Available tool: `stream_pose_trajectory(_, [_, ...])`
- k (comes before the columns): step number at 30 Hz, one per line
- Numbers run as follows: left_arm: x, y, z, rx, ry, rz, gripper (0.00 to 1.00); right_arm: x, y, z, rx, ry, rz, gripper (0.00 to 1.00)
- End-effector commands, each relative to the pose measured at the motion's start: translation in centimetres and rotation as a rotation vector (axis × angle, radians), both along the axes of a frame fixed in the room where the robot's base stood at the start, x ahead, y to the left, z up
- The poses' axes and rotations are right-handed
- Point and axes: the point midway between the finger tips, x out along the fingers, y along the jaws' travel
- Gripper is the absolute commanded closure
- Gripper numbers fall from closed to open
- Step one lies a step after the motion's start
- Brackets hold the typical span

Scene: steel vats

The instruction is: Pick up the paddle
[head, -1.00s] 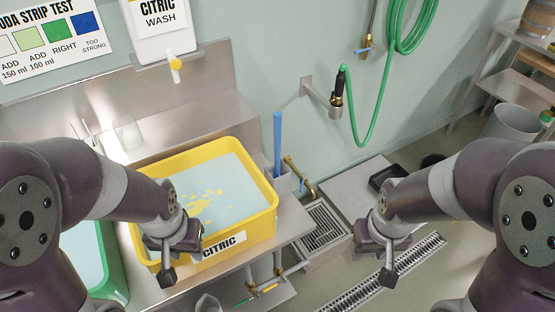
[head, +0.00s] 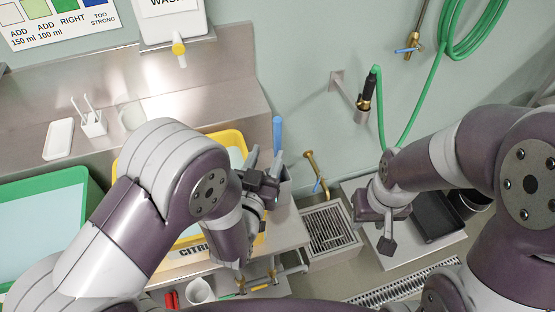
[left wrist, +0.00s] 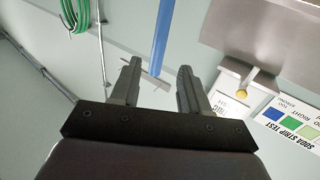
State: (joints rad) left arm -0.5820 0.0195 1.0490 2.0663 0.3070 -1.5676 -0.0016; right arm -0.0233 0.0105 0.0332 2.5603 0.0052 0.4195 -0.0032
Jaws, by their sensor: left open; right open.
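The paddle shows as a blue upright handle (head: 277,133) beside the right end of the yellow citric tub (head: 232,138); its lower part is hidden behind my left gripper. My left gripper (head: 265,158) is open, its fingers pointing up and away near the handle. In the left wrist view the blue handle (left wrist: 161,35) runs down from the top edge towards the gap between the open fingertips (left wrist: 158,69). I cannot tell its exact distance; the jaws are not closed on it.
A brass tap (head: 312,168) and a floor drain grate (head: 329,228) lie just right of the handle. A green tub (head: 50,182) stands at the left. A green hose (head: 408,125) hangs on the wall. A white jug (head: 199,290) stands low in front.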

Motion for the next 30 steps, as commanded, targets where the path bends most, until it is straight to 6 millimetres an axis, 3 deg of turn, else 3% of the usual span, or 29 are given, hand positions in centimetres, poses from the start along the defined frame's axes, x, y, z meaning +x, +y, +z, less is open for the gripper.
stream_pose_trajectory(13, [6.9,-2.1,0.1,0.001,0.003,0.001,0.55,0.0,0.0,2.0,0.0,0.0,0.0,0.57])
stream_pose_trajectory(22, [7.8,-2.4,-0.1,0.002,0.004,0.0,0.55,0.0,0.0,2.0,0.0,0.0,0.0,0.57])
stream_pose_trajectory(26, [7.8,-2.3,-0.1,0.002,0.003,0.0,0.97,0.0,0.0,2.0,0.0,0.0,0.0,0.57])
stream_pose_trajectory(30, [7.8,-2.3,0.0,0.001,0.003,0.0,1.0,0.0,0.0,2.0,0.0,0.0,0.0,0.57])
